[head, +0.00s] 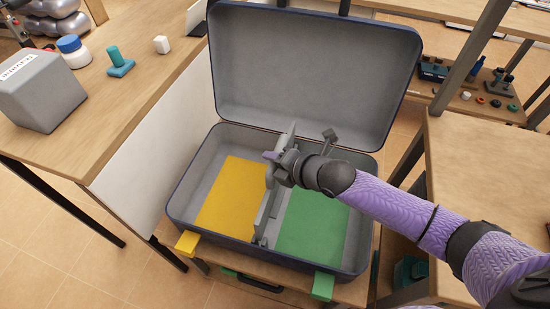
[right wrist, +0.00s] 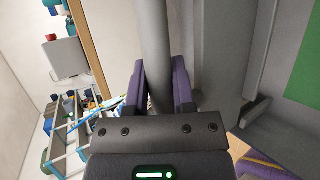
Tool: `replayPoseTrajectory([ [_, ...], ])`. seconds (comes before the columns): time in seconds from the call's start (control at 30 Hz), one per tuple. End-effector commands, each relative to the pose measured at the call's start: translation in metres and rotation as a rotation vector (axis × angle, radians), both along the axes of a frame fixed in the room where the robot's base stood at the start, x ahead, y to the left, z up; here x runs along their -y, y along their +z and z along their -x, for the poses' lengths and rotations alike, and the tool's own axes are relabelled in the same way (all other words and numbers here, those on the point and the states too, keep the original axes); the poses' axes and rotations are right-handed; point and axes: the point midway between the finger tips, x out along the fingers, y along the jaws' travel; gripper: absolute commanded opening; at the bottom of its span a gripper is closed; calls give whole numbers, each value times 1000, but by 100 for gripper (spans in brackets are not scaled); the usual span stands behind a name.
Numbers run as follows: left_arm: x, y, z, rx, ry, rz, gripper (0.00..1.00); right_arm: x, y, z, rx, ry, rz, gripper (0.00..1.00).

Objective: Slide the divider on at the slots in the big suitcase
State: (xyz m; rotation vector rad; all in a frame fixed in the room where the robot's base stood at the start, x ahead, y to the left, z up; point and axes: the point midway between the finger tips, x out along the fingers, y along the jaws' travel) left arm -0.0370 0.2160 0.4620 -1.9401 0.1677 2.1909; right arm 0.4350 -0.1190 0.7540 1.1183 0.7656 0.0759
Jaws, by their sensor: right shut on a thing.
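The big suitcase (head: 180,205) lies open in the head view, its grey-lined lid (head: 315,65) standing up at the back. A yellow panel (head: 228,195) covers the left of its floor and a green panel (head: 312,225) the right. The grey divider (head: 265,215) stands about upright between them, across the suitcase. My right gripper (head: 271,157) is shut on the divider's upper part; in the right wrist view a grey bar lies between its purple fingers (right wrist: 157,85). The arm hides part of the divider, and I cannot tell whether its ends sit in the slots. My left gripper is not in view.
A wooden table (head: 120,115) on the left holds a grey box (head: 42,92), a white jar (head: 73,50), a teal piece (head: 120,62) and a white block (head: 162,44). Another table (head: 490,160) stands close on the right. A yellow tab (head: 187,243) and green tab (head: 322,286) stick out in front.

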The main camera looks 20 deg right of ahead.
Motion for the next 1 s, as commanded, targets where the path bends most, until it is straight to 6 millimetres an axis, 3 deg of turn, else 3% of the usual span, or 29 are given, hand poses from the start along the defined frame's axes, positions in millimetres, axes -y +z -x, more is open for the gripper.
replayPoseTrajectory([
  [0.47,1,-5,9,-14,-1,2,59,0,-7,0,1,0,-2,0],
  [1.0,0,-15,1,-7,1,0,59,0,-21,0,1,0,-1,0],
])
